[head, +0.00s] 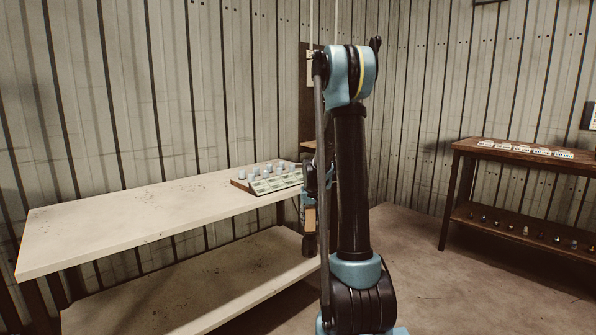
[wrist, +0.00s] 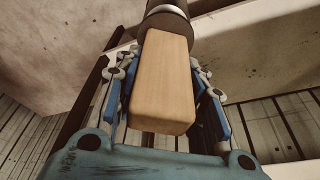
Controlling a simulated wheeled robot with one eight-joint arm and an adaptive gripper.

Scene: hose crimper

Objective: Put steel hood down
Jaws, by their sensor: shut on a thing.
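My gripper (wrist: 163,70) is shut on the steel hood, with its blue fingers on both sides of the hood's tan, wood-coloured block (wrist: 163,95). A dark round metal part of the hood (wrist: 167,22) shows past the block at the top of the wrist view. In the head view my gripper (head: 311,190) is partly hidden behind my arm, beside the right end of the pale workbench (head: 120,215). The hood's dark end (head: 309,245) hangs downward there, below the bench top's level and apart from the floor.
The workbench has a wide bare top and a lower shelf (head: 190,290). A tray (head: 268,182) with several small pale cylinders stands at its back right. A brown table (head: 465,150) on the right holds labelled items above and small parts below. Open floor (head: 430,270) lies between.

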